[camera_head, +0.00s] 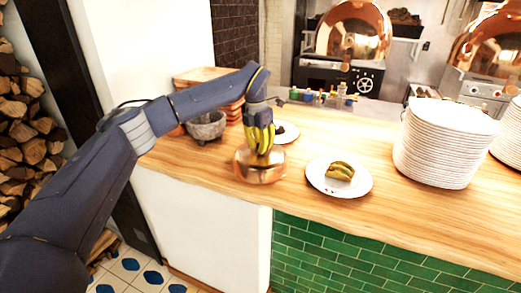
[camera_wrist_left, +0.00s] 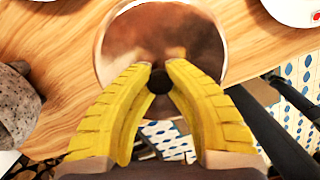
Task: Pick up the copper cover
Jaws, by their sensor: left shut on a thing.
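The copper cover (camera_head: 259,166) is a shiny round dome on the wooden counter, near its front edge. In the left wrist view the cover (camera_wrist_left: 160,28) fills the upper middle, with a dark knob (camera_wrist_left: 159,81) on top. My left gripper (camera_head: 260,146) is above the cover, its yellow fingers pointing down. In the left wrist view the left gripper's fingertips (camera_wrist_left: 159,72) are shut on the knob from both sides. I cannot tell whether the cover's rim is touching the counter. My right gripper is in neither view.
A white plate (camera_head: 316,184) with food (camera_head: 340,171) stands right of the cover. Another plate (camera_head: 290,136) is behind it. A tall plate stack (camera_head: 443,145) is further right. A stone mortar (camera_head: 206,127) stands to the left.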

